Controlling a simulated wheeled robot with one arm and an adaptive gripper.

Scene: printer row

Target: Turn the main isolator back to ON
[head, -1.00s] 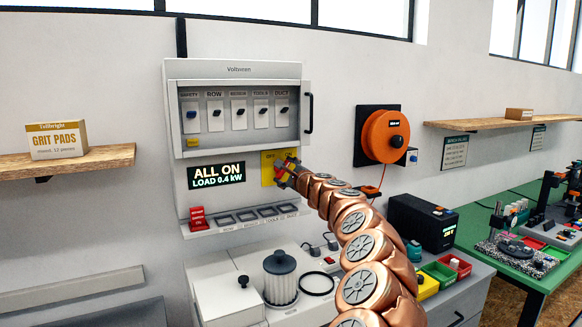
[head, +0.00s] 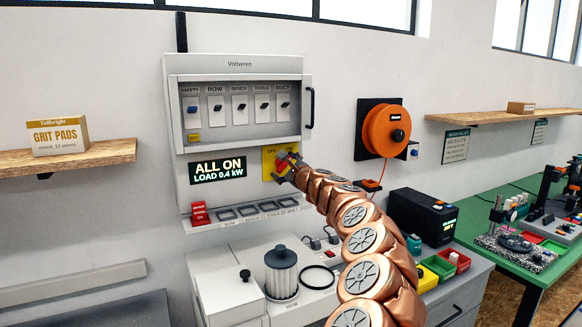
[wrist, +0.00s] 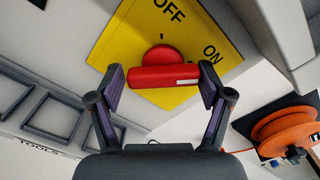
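The main isolator is a red rotary handle (wrist: 163,76) on a yellow plate (wrist: 113,47) marked OFF and ON. In the wrist view the red bar lies crosswise, with its white-marked end toward the ON side. My gripper (wrist: 162,86) has one finger at each end of the bar and appears shut on it; no clear gap shows. In the head view my gripper (head: 286,165) is at the yellow plate (head: 269,154) and hides most of the handle. The display (head: 217,171) left of the plate reads "ALL ON, LOAD 0.4 kW".
The grey Voltwren cabinet (head: 240,66) with a row of switches is above the isolator. A ledge with tilted frames (head: 253,211) is below. An orange reel (head: 386,131) is on the wall to the right. A filter canister (head: 281,273) stands on the bench below.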

